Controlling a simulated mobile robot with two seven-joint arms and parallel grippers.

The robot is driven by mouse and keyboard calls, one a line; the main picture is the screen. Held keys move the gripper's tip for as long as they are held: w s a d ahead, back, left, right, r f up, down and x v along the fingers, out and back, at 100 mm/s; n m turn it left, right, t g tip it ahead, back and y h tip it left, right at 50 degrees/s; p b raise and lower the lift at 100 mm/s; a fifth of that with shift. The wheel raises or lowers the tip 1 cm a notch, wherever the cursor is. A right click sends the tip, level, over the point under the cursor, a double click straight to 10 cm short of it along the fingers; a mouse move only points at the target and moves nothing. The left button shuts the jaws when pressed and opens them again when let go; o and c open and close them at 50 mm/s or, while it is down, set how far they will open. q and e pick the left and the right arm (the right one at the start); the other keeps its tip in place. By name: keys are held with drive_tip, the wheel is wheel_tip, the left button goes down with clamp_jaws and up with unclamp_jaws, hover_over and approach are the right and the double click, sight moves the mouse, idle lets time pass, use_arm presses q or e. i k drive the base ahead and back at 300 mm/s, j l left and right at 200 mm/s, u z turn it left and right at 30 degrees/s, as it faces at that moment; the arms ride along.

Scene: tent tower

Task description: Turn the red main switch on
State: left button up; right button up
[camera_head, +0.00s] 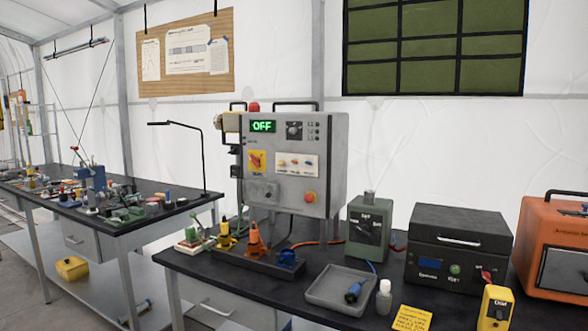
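The control box (326,160) is a grey metal cabinet standing on the dark bench in the middle of the view. Its small display (263,127) reads OFF in green. The red main switch (256,161) is a red rotary handle on a yellow square plate, at the left of the cabinet's front. The handle looks tilted, but its exact position is too small to read. Nothing covers it. Neither of my grippers is in view.
A red push button (309,197) sits lower right on the cabinet. In front are an orange and blue connector rack (258,262), a grey tray (340,290) and a white bottle (384,297). A green box (369,229) and black case (459,246) stand to the right.

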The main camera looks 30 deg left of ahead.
sight(256, 160)
drive_tip(key=i+j+u, duration=0.15)
drive_tip(key=j, duration=0.3)
drive_tip(key=i+j+u, duration=0.1)
drive_tip(key=j, duration=0.35)
drive_tip(key=i+j+u, duration=0.15)
drive_tip(key=j, duration=0.3)
drive_tip(key=i+j+u, duration=0.15)
drive_tip(key=j, duration=0.25)
drive_tip(key=i+j+u, duration=0.15)
drive_tip(key=j, duration=0.25)
drive_tip(key=i, duration=0.1)
